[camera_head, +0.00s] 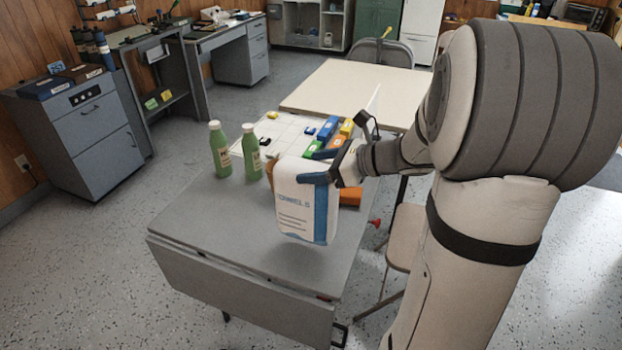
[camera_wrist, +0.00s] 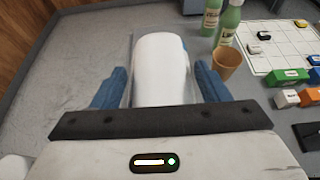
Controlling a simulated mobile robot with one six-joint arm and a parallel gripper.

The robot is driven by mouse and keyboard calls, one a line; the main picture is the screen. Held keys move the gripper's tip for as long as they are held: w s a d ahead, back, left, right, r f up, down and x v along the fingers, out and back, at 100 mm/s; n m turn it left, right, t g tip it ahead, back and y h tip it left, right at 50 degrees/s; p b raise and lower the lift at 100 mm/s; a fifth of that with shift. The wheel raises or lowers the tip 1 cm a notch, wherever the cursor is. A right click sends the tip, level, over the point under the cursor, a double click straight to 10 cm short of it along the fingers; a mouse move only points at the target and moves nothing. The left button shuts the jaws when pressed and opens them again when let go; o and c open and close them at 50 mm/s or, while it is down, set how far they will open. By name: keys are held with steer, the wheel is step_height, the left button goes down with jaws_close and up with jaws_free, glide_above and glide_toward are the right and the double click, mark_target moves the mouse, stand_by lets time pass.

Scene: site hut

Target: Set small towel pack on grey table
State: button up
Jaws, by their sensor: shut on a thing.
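The small towel pack (camera_head: 300,207) is white with a blue edge and printed lettering. My gripper (camera_head: 328,181) is shut on it and holds it upright over the grey table (camera_head: 195,222). In the wrist view the white pack (camera_wrist: 160,72) sits between the two blue fingers of my gripper (camera_wrist: 158,88). The grey table surface (camera_wrist: 75,75) shows to the left of it. I cannot tell for sure whether the pack's lower edge touches the table.
Two green bottles (camera_head: 219,150) stand at the table's far left. An orange-brown cup (camera_wrist: 226,62) stands close to the pack. A white gridded sheet (camera_head: 285,132) with several coloured blocks (camera_head: 328,128) lies farther back. The front left of the table is clear.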

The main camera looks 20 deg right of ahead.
mark_target(307, 203)
step_height(307, 203, down, 4)
steer(key=shift+a+r, duration=0.1)
steer(key=shift+r, duration=0.05)
steer(key=shift+f+b, duration=0.25)
steer(key=shift+b, duration=0.15)
steer(key=o, duration=1.6)
steer(key=shift+s+r, duration=0.1)
steer(key=shift+o, duration=0.2)
steer(key=shift+r, duration=0.1)
